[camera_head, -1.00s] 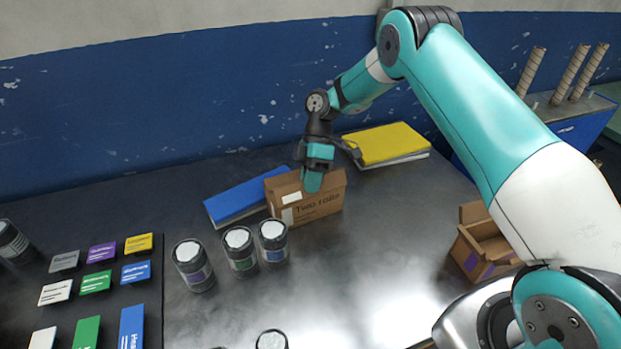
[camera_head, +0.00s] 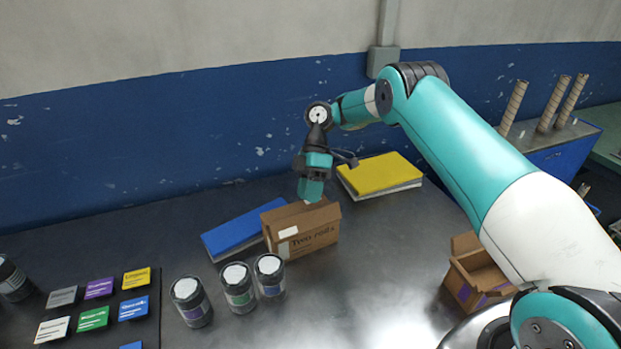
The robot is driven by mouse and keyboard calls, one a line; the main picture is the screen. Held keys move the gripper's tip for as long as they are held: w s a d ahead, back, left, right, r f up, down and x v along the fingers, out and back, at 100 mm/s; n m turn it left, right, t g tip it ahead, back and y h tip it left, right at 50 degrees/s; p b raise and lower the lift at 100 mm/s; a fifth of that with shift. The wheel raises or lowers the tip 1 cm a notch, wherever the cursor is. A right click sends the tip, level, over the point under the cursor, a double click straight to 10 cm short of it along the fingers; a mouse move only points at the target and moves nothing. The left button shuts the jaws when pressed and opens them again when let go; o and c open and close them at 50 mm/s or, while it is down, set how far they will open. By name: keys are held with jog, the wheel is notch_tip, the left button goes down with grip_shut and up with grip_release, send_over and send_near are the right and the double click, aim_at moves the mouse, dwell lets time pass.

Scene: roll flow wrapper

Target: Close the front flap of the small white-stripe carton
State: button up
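The small carton (camera_head: 310,239) is brown cardboard with "Two rolls" printed on its front and a white patch at the front's left side. It stands on the dark metal table, and its top looks at least partly open. My gripper (camera_head: 310,190) points down just above the carton's top edge, near its middle. The fingers are seen from the side and overlap, so I cannot tell their opening. Whether they touch a flap is unclear.
A blue book-like pad (camera_head: 236,233) lies left of the carton, and a yellow one (camera_head: 380,176) lies behind right. Several jars (camera_head: 238,287) stand close in front left. An open carton with a purple mark (camera_head: 474,272) is at right. Coloured cards (camera_head: 93,319) lie left.

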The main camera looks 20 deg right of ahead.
jog(key=shift+p+v, duration=0.8)
jog(key=shift+p, duration=0.15)
